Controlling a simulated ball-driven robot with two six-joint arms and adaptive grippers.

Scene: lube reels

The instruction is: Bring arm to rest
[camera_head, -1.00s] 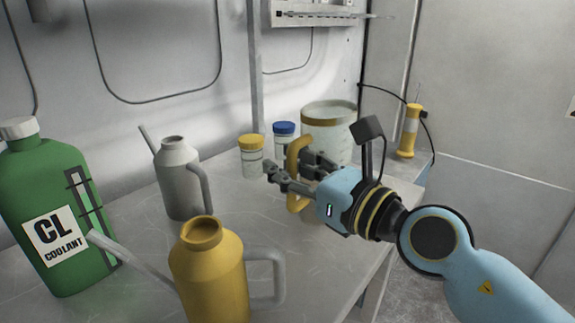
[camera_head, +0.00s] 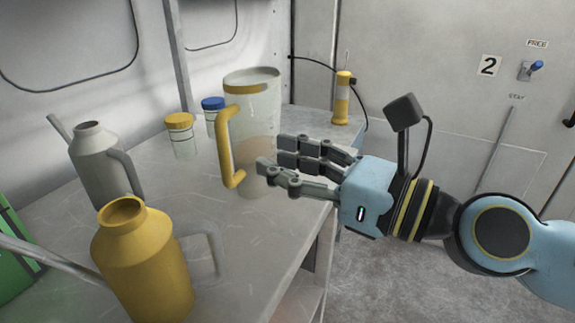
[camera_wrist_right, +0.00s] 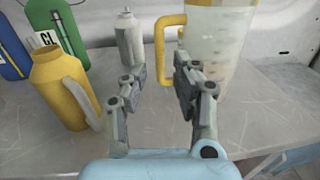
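My right gripper (camera_head: 272,156) is open, with nothing between its fingers. It is beside a translucent pitcher (camera_head: 255,110) with a yellow rim and yellow handle (camera_head: 225,150). In the head view the fingertips overlap the lower body of the pitcher; touch cannot be told there. In the right wrist view the open fingers (camera_wrist_right: 155,76) point towards the table, with the pitcher (camera_wrist_right: 215,45) upright beyond them and its handle to the left. The pitcher seems to hold some brownish liquid. My left gripper is in neither view.
The grey table (camera_head: 215,215) also bears a yellow can (camera_head: 140,260), a grey can (camera_head: 98,165), a yellow-lidded jar (camera_head: 181,138), a blue-lidded jar (camera_head: 212,110) and a yellow device (camera_head: 342,100). Open floor (camera_head: 400,275) lies right of the table edge. A blue-handled switch (camera_head: 531,69) is on the wall.

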